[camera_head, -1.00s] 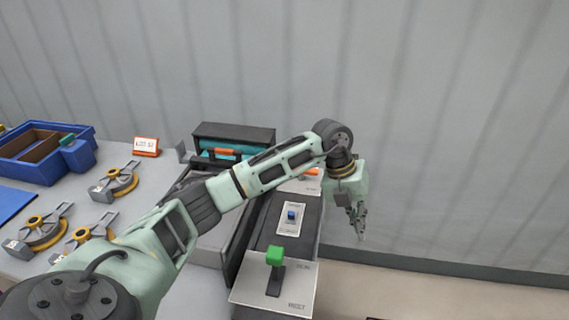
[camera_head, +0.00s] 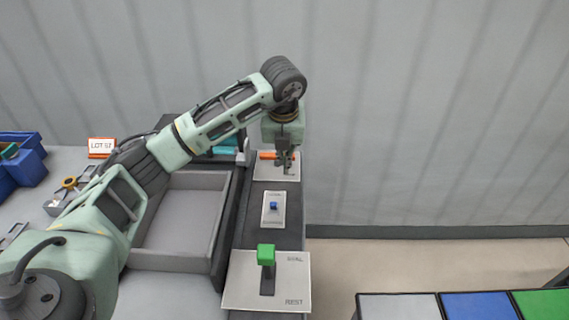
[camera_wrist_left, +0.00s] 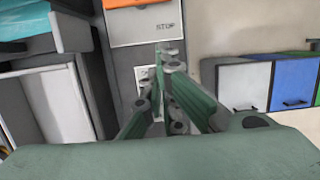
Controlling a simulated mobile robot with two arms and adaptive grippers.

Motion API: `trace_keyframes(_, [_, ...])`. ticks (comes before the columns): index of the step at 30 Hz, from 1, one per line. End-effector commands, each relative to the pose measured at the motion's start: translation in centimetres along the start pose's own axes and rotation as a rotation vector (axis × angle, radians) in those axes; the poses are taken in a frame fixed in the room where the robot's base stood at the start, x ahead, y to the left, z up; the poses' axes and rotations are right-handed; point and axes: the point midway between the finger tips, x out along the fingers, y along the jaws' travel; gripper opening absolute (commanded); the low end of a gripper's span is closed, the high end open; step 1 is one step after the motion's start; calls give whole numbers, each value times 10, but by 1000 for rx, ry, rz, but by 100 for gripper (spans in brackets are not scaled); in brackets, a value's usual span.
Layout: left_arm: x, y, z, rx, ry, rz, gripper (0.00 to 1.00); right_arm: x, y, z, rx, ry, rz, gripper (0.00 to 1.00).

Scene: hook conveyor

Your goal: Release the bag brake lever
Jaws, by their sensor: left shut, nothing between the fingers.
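An orange lever handle (camera_head: 268,155) lies across a pale plate (camera_head: 266,173) at the far end of the dark console. In the left wrist view the plate (camera_wrist_left: 135,30) reads STOP, and the orange handle (camera_wrist_left: 122,3) is cut off by the top edge. My left gripper (camera_head: 287,168) is shut and empty, pointing down near the right side of this plate. It partly covers the plate; contact cannot be told. Nearer on the console are a small blue switch (camera_head: 273,206) and an upright green-knobbed lever (camera_head: 266,254) on a plate marked SEAL and REST. My right gripper is not in view.
A grey tray (camera_head: 222,236) lies left of the console. A LOT sign (camera_head: 101,148) and blue bins (camera_head: 24,165) stand further left. White, blue and green bins (camera_head: 398,307) are at lower right. Open floor (camera_head: 400,262) lies between them and the console.

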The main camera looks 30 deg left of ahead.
Motion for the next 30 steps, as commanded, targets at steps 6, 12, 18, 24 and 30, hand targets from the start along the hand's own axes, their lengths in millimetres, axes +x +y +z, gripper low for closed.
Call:
trace_keyframes(6, [44,0,-1,0,7,2,0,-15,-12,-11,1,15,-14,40])
trace_keyframes(12, [84,0,1,0,4,1,0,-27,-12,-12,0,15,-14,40])
trace_keyframes(18, [88,-1,25,-2,1,-1,0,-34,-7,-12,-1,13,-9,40])
trace_keyframes(24, [92,0,36,-1,2,-1,0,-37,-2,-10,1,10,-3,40])
trace_keyframes(30, [93,0,38,1,1,-1,0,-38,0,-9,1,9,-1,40])
